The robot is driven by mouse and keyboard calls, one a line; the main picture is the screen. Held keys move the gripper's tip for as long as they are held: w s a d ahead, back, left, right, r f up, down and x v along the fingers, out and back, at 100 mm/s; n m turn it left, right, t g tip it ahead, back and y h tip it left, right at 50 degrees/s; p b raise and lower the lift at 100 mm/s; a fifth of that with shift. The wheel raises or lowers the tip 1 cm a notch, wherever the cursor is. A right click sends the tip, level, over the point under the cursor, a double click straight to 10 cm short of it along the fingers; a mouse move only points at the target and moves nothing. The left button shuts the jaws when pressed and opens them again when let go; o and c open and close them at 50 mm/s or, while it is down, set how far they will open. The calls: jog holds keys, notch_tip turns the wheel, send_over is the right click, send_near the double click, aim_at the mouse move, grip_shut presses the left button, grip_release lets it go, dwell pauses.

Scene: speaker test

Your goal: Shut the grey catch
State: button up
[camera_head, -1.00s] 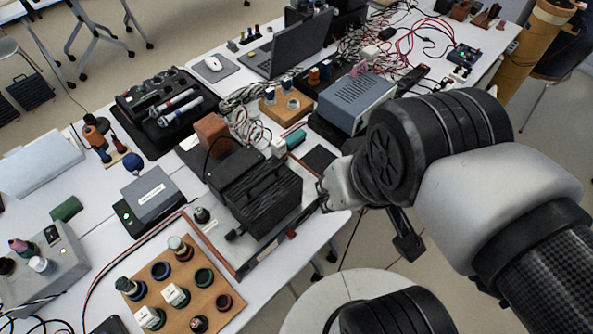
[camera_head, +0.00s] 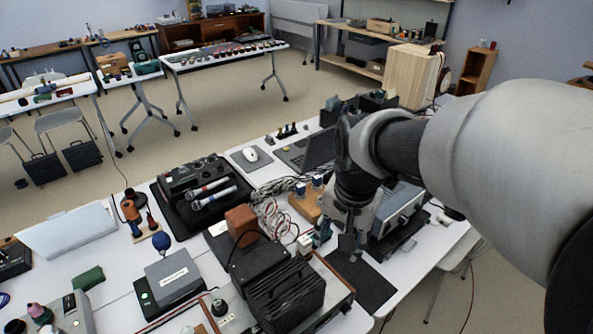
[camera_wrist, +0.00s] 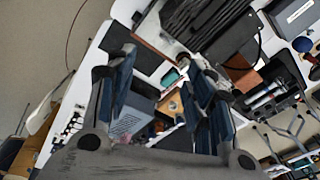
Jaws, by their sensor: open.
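I cannot pick out the grey catch in either view; it may be hidden or too small to tell. My gripper (camera_head: 347,250) hangs over the table, above a black mat (camera_head: 368,290) and in front of a grey instrument box (camera_head: 398,208), which it partly hides. In the wrist view my gripper (camera_wrist: 162,72) is open, with its two dark blue-grey fingers wide apart. Between them a small teal object (camera_wrist: 171,77) and a wooden block (camera_wrist: 171,105) show below, with nothing held. The grey box also shows in the wrist view (camera_wrist: 130,120).
A black finned unit (camera_head: 290,297) stands left of my gripper, beside a brown cube (camera_head: 241,222) and tangled grey cables (camera_head: 275,215). A grey box (camera_head: 172,276) and microphone case (camera_head: 205,195) stand further left.

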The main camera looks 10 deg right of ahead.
aim_at(322, 276)
jog(key=w+f+m+g+p, duration=0.15)
jog(key=w+f+m, duration=0.35)
jog(key=w+f, duration=0.55)
jog(key=shift+g, duration=0.25)
jog(key=f+b, duration=0.1)
jog(key=f, duration=0.5)
jog(key=f+b, duration=0.2)
jog(key=f, duration=0.4)
jog(key=s+f+b, duration=0.1)
jog(key=f+b, duration=0.1)
jog(key=f, duration=0.4)
jog(key=shift+d+f, duration=0.1)
jog(key=shift+f, duration=0.1)
jog(key=c, duration=1.1)
jog(key=shift+o, duration=0.2)
